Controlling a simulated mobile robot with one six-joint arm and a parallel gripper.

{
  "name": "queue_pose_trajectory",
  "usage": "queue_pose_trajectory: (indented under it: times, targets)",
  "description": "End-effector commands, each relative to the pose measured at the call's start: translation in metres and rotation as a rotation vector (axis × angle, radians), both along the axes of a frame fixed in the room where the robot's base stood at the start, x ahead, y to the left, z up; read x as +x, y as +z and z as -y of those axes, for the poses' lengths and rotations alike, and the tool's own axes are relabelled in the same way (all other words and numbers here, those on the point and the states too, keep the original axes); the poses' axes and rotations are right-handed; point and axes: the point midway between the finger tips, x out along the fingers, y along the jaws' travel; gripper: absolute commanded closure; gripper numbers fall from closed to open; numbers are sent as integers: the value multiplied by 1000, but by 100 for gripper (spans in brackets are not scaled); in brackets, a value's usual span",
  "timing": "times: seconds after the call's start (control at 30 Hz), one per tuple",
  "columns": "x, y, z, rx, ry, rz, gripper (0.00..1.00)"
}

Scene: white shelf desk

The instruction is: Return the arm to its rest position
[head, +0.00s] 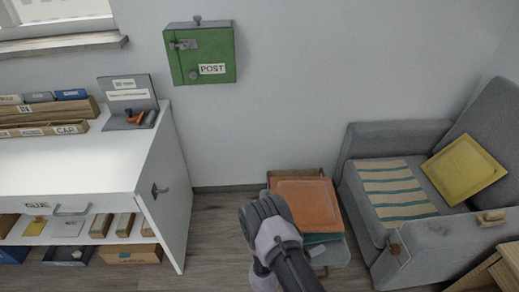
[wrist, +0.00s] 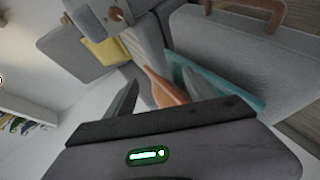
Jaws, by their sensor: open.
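My arm reaches up from the bottom centre of the head view. My gripper (head: 262,208) is its dark end, in front of the stack of orange and teal items on the floor. Its fingers are hard to make out there. In the wrist view the dark gripper body fills the bottom, with a finger at the left. The jaws are open and nothing shows held between them.
A white desk (head: 75,180) with a shelf stands at the left. A green POST box (head: 200,55) hangs on the wall. A grey sofa (head: 405,235) with a yellow cushion (head: 463,170) is at the right. The orange-topped stack (head: 307,203) stands between.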

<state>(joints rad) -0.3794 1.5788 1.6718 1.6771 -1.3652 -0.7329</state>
Motion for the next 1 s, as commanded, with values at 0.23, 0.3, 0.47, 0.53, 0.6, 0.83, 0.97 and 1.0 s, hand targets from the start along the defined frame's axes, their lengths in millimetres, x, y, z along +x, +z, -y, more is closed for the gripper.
queue_pose_trajectory:
  times: [0.23,0.3,0.47,0.53,0.6,0.83,0.97,1.0]
  targets:
    - [102,127,-62,545,-42,215,37]
    - [121,194,-85,752,-39,264,37]
    - [96,352,-121,1144,-14,272,37]
    - [57,410,-127,1260,-10,239,37]
    - [4,454,-128,1338,-21,195,37]
    - [-168,497,-104,1391,-171,94,37]
    - [-212,492,-93,1376,-242,83,37]
    - [-218,491,-92,1375,-254,82,37]
